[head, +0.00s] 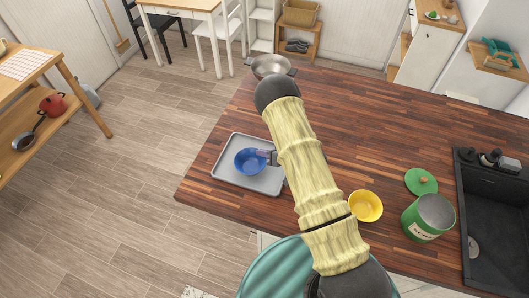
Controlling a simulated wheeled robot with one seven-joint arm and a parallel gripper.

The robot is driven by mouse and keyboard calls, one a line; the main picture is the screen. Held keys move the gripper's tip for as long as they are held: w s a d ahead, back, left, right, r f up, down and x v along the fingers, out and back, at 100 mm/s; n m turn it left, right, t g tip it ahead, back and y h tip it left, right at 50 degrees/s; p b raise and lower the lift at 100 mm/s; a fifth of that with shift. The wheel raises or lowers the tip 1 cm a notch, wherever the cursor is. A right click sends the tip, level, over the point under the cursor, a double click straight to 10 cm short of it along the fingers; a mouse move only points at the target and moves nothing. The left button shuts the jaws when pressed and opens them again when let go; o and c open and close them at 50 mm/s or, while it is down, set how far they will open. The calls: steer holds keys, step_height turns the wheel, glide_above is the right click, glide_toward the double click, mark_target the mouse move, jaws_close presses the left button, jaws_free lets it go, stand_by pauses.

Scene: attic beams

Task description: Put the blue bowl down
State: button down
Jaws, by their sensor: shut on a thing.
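The blue bowl (246,164) is over the grey tray (225,171) near the left edge of the wooden counter. My gripper (264,155) is at the bowl's right rim and shut on it. The bowl looks upright. I cannot tell from this view whether its base touches the tray or hangs a little above it. My arm hides part of the tray's right side and the counter behind it.
A yellow bowl (365,206), a green canister (427,217) and its green lid (421,181) stand right of my arm. A metal pot (270,66) stands at the far end. A dark sink (492,215) is at right. The counter's middle (365,130) is clear.

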steer(key=shift+f, duration=0.35)
steer(key=c, duration=1.6)
jaws_free()
steer(key=b+v, duration=0.4)
steer(key=v, duration=0.8)
